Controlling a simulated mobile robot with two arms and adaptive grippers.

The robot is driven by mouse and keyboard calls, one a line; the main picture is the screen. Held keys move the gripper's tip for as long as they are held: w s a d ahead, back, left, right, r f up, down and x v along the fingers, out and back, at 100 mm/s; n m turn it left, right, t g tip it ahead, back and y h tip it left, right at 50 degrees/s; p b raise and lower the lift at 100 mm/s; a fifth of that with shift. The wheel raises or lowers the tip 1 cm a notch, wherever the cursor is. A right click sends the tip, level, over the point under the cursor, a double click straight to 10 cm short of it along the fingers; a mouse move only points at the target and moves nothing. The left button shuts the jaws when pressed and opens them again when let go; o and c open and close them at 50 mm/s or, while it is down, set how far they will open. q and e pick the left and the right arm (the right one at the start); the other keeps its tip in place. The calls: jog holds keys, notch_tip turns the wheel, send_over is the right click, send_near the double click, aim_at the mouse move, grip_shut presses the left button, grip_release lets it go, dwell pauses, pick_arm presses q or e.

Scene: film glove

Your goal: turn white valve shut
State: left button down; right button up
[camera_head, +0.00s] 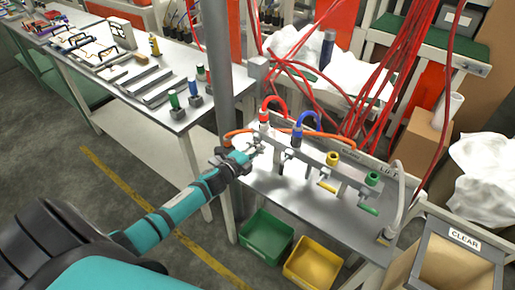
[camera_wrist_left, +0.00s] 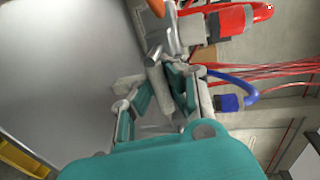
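A grey manifold bar (camera_head: 318,158) with several valves stands on the metal bench at right in the head view. The pale grey-white valve handle (camera_wrist_left: 157,72) shows in the wrist view below the red hose fitting (camera_wrist_left: 228,22). My left gripper (camera_head: 243,157) reaches the left end of the manifold, near the red hose (camera_head: 273,101). In the wrist view its two teal fingers (camera_wrist_left: 155,90) stand apart, one on each side of the pale handle. I cannot tell whether either finger touches it. The gripper hides part of the handle in the head view. My right gripper is not in view.
Blue-hosed (camera_head: 306,120), yellow (camera_head: 333,158) and green (camera_head: 372,179) valves line the manifold to the right. A grey post (camera_head: 217,70) stands just behind my left arm. Green (camera_head: 266,237) and yellow (camera_head: 313,264) bins sit below. Red cables (camera_head: 400,60) hang behind.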

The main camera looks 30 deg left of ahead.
pick_arm(q)
jog(key=shift+s+a+f, duration=0.1)
jog(key=shift+s+f, duration=0.05)
jog(key=shift+f, duration=0.15)
jog(key=c, duration=1.3)
grip_release()
jog(key=shift+s+a+r, duration=0.1)
jog(key=shift+r, duration=0.1)
jog(key=v, duration=1.2)
jog(key=shift+r, duration=0.15)
